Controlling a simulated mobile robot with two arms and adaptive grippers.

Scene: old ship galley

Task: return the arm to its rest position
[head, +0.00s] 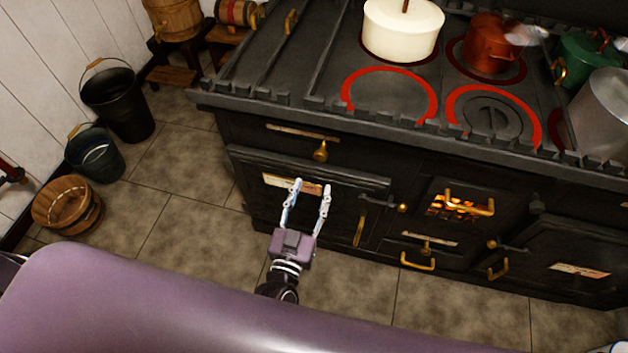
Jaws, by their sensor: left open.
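My left gripper (308,193) is open, its two slim pale fingers apart with nothing between them. In the head view it shows in front of the upper left oven door of the black stove (390,151), below the stove's top edge. I cannot tell whether the fingertips touch the door. Most of my left arm is hidden behind my own purple body in the foreground. My right gripper is not in view.
On the stove top stand a cream pot (402,32), a copper pot (488,48), a green pot (585,58) and a large grey pot (604,110). Black buckets (118,106) and a wooden tub (66,205) stand on the left floor. Tiled floor (185,185) between is clear.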

